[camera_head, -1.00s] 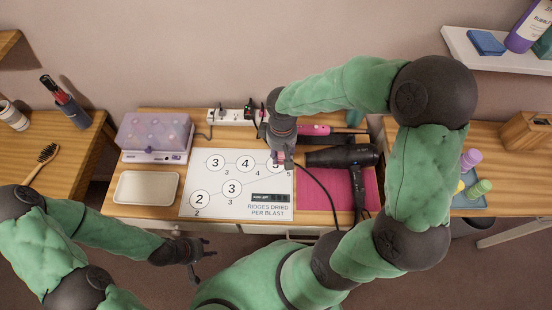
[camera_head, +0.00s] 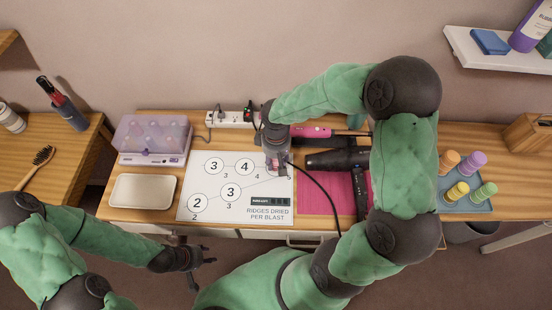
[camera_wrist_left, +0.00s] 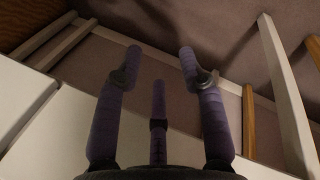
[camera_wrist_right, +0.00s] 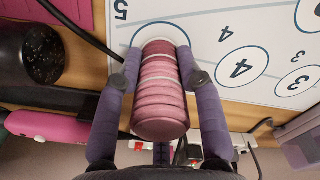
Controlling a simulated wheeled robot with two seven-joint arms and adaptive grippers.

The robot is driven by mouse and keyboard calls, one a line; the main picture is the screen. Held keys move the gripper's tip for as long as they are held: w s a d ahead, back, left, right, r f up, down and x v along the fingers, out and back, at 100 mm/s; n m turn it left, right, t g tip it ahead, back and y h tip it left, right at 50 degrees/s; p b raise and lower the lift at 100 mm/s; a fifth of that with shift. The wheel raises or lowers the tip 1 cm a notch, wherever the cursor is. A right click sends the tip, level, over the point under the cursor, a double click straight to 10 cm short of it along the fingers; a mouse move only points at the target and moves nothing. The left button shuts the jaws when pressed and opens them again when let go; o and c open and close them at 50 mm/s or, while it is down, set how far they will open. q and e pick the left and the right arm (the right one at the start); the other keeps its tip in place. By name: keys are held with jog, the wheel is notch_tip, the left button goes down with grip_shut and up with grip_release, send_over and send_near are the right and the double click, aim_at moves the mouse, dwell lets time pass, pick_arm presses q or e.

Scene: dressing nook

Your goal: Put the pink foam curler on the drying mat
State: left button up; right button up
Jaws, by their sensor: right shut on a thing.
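My right gripper (camera_head: 274,166) is shut on the pink foam curler (camera_wrist_right: 160,95), a ridged cylinder in shades of pink, seen between the fingers in the right wrist view. The curler's far end is over the circle marked 5 on the white printed mat (camera_head: 225,208); I cannot tell whether it touches. In the head view the curler (camera_head: 273,160) is mostly hidden by the gripper. The mat has numbered circles and the words "ridges dried per blast". My left gripper (camera_head: 196,266) is open and empty, in front of the desk; its fingers (camera_wrist_left: 160,70) are apart.
A black hair dryer (camera_head: 335,160) lies on a pink mat (camera_head: 318,195) right of the printed mat, its cord running close by my right gripper. A cream tray (camera_head: 143,192) and lilac-lidded box (camera_head: 152,138) stand left. Several curlers stand on a blue-grey tray (camera_head: 466,205).

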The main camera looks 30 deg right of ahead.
jog(key=shift+f, duration=0.2)
jog(key=o, duration=1.1)
jog(key=shift+c, duration=0.2)
jog(key=shift+r, duration=0.2)
jog(key=shift+r, duration=0.3)
notch_tip(320, 180, up, 12)
jog(key=p, duration=0.4)
jog(key=shift+f, duration=0.2)
